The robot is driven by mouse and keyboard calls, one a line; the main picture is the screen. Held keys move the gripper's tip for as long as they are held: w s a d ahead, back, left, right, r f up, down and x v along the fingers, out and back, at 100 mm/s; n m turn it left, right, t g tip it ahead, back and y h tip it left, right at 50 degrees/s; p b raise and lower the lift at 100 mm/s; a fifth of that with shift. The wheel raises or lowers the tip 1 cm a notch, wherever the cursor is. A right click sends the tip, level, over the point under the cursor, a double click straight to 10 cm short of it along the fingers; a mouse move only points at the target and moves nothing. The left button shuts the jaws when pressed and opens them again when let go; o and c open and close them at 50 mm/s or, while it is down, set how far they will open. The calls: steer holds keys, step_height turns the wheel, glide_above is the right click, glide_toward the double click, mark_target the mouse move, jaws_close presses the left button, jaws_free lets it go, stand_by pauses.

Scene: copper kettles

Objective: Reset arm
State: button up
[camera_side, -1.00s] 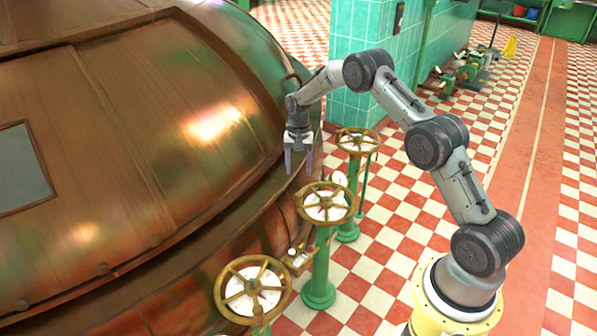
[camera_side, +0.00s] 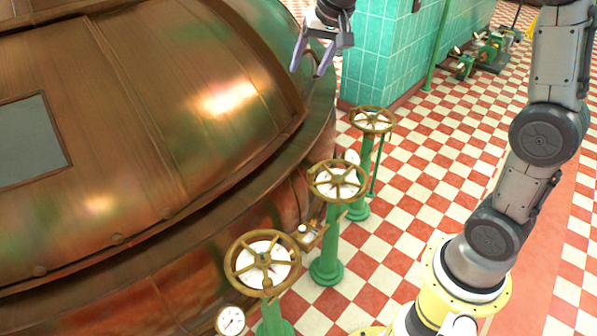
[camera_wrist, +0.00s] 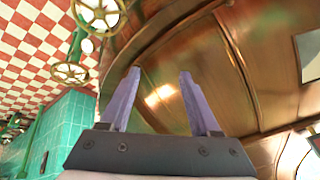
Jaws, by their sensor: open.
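My gripper (camera_side: 311,60) is at the top of the side view, raised above the far right edge of the copper kettle (camera_side: 165,130). Its two purple-grey fingers are apart with nothing between them. In the wrist view my gripper (camera_wrist: 154,85) also shows open and empty, with the copper kettle (camera_wrist: 205,75) behind the fingers. The upper part of my arm runs out of the side view at the top.
Several brass handwheels stand on green posts beside the kettle: a near one (camera_side: 262,263), a middle one (camera_side: 338,181) and a far one (camera_side: 372,120). A gauge (camera_side: 230,320) is at the bottom. A teal tiled pillar (camera_side: 375,60) stands behind. Checkered floor (camera_side: 430,180) lies open.

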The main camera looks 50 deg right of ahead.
steer(key=s+a+r+n+t, duration=0.1)
steer(key=s+a+r, duration=0.1)
steer(key=s, duration=0.4)
steer(key=s+a+r+n, duration=0.1)
steer(key=s+a+r, duration=0.15)
steer(key=s, duration=0.25)
steer(key=s+a+f+n, duration=0.1)
steer(key=s+f+n, duration=0.2)
steer(key=s, duration=0.6)
steer(key=s+f+n, duration=0.3)
steer(key=s+f, duration=0.2)
steer(key=s, duration=0.3)
steer(key=shift+s+a+f+y, duration=0.3)
steer(key=shift+s+a+f, duration=0.05)
steer(key=shift+a, duration=0.05)
steer(key=shift+w+r, duration=0.1)
